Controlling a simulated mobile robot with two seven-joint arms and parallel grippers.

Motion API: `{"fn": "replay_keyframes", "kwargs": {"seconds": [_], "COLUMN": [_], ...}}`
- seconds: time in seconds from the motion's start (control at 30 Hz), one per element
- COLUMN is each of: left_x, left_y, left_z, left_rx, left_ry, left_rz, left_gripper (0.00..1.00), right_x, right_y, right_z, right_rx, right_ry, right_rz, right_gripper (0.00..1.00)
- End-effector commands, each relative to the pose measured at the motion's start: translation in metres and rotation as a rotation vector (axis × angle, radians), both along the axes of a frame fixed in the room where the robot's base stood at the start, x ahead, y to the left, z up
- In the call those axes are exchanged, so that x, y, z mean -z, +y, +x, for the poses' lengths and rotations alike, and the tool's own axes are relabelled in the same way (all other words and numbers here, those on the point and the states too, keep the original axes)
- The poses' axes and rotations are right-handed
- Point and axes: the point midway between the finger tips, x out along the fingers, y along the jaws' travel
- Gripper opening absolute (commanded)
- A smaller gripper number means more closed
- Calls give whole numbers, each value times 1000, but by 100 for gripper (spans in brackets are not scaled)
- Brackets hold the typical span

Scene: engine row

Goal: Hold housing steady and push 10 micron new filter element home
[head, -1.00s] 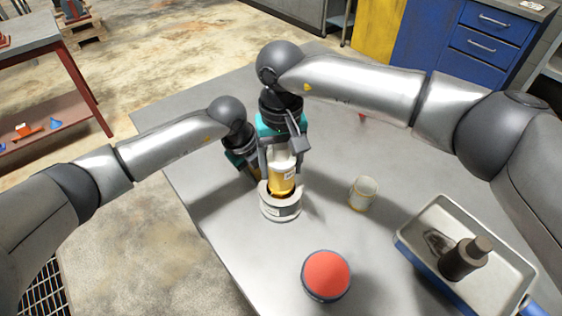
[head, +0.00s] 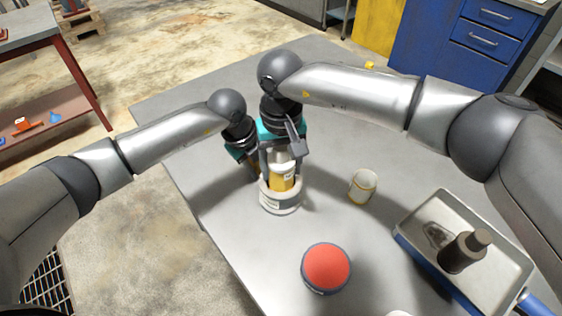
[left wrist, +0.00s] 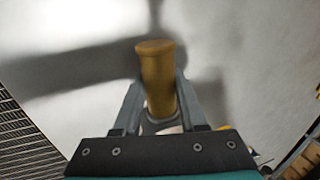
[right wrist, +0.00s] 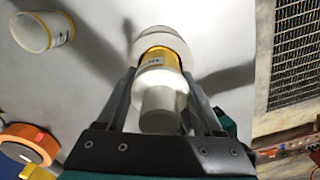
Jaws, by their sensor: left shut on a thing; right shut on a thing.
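The housing (head: 281,203) is a pale grey cylinder standing upright on the table; its rim shows in the right wrist view (right wrist: 152,33). The filter element (head: 283,183), yellow with a white cap, stands upright, its lower part inside the housing. It also shows in the right wrist view (right wrist: 160,75). My right gripper (head: 281,158) is above the housing, shut on the element's upper end. My left gripper (head: 252,166), left of the housing, is shut on a tan handle-like cylinder (left wrist: 158,75). Whether this handle joins the housing is hidden.
A whitish cup (head: 362,187) stands right of the housing. A red-topped round object (head: 326,268) is at the front. A tray (head: 413,236) with a dark bottle-like part (head: 462,254) is at right. The table's left edge is close to the housing.

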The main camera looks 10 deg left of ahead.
Motion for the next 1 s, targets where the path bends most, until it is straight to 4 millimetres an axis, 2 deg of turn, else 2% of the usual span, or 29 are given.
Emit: {"fn": "replay_keyframes", "kwargs": {"seconds": [0.73,0.77,1.0], "left_x": [-1,-1,-1], "left_y": [0,0,-1], "left_z": [0,0,0], "left_rx": [0,0,1], "left_ry": [-2,-2,-2], "left_rz": [-1,-1,-2], "left_gripper": [0,0,0], "right_x": [19,20,21], "right_y": [0,0,0], "right_z": [0,0,-1], "right_rx": [0,-1,0], "right_ry": [1,0,0], "right_rz": [0,0,1], "right_gripper": [2,69,96]}}
